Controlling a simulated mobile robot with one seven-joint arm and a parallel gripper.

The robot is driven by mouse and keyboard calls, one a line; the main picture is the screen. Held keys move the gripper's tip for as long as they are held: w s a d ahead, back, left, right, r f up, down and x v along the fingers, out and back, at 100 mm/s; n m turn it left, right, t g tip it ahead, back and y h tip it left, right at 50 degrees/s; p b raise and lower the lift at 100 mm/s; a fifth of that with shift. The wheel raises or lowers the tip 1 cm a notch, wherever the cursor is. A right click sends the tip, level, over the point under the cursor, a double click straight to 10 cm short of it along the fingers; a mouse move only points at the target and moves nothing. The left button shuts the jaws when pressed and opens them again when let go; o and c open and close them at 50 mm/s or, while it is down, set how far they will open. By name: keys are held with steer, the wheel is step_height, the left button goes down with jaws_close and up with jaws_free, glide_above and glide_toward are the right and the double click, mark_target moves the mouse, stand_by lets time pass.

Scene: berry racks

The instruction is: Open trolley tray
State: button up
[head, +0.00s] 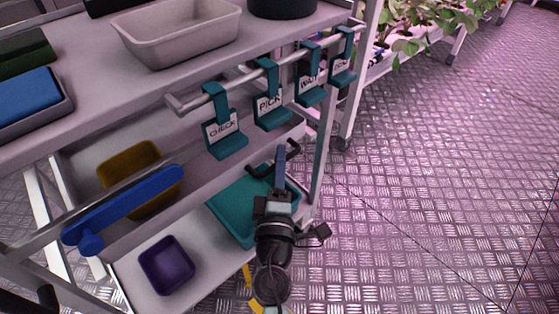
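The trolley tray (205,186) is a grey pull-out tray under the top shelf, seen in the head view. A brown-yellow box (139,166) sits in it at the left. A black bent handle (293,147) shows at the tray's right part. My gripper (280,153) is at this handle, with its blue-grey fingers pointing up in the picture across the handle's middle. The fingers overlap in this view, so their gap is hidden. I cannot tell whether they touch or grip the handle.
Hanging tags, including CHECK (223,131) and PICK (270,105), hang from a rail above my gripper. A blue bar (125,206) crosses at the left. A teal bin (232,219) and purple box (167,265) are below. The metal floor (430,190) at right is clear.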

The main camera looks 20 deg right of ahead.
jaws_close()
stand_by(1.1)
